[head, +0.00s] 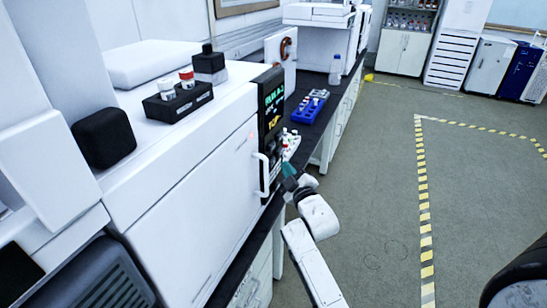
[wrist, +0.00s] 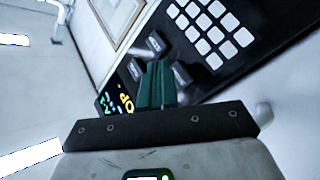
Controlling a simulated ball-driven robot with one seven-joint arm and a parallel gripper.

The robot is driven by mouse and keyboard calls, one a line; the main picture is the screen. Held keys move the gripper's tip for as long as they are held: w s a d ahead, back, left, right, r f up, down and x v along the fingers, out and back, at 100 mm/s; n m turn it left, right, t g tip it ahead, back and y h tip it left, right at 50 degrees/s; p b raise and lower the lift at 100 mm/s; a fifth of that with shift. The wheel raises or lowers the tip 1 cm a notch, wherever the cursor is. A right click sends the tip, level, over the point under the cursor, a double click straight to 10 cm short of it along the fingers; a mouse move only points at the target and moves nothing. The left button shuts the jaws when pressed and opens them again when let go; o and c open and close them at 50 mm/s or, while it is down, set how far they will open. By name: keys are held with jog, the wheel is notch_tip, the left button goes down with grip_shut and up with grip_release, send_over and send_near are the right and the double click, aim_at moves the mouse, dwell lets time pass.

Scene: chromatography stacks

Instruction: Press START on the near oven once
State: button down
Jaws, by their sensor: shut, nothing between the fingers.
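The near oven (head: 190,200) is a large white box at the left with a vertical door handle. Its dark control panel (head: 269,95) has a lit display with green and yellow text; it fills much of the wrist view (wrist: 245,58). That view shows a pad of white keys (wrist: 210,28) and a few larger dark grey buttons (wrist: 156,42) beside it. Their labels are too small to read, so I cannot tell which is START. My gripper (head: 286,168), with green fingers (wrist: 158,68), is shut and empty at the lower panel, its tips over the grey buttons; contact is unclear.
A black rack (head: 178,103) with capped vials and a dark bottle (head: 209,65) stand on the oven top. A blue vial rack (head: 310,106) and a clear bottle (head: 335,70) are on the dark bench beyond. The floor at right is open, with striped tape (head: 424,200).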

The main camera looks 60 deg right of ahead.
jog(key=shift+s+r+p, duration=0.2)
jog(key=shift+p, duration=0.55)
jog(key=s+p, duration=0.2)
jog(key=p, duration=0.1)
jog(key=s+p, duration=0.1)
jog(key=p, duration=0.2)
jog(key=shift+s+d+f, duration=0.1)
jog(key=shift+s+f, duration=0.1)
jog(key=shift+s, duration=0.2)
jog(key=a+f+m+g+y+b, duration=0.1)
jog(key=a+f+g+y, duration=0.3)
jog(key=a, duration=0.5)
jog(key=a+f+m+g+y+b, duration=0.1)
jog(key=a+f+g+y, duration=0.1)
jog(key=a+f+y, duration=0.5)
jog(key=s+a+r+g+y, duration=0.1)
jog(key=s+a+g, duration=0.6)
jog(key=s+a, duration=0.8)
jog(key=a, duration=0.3)
jog(key=shift+s+a+r+b, duration=0.15)
jog(key=shift+a+r+b, duration=0.1)
jog(key=shift+b, duration=0.15)
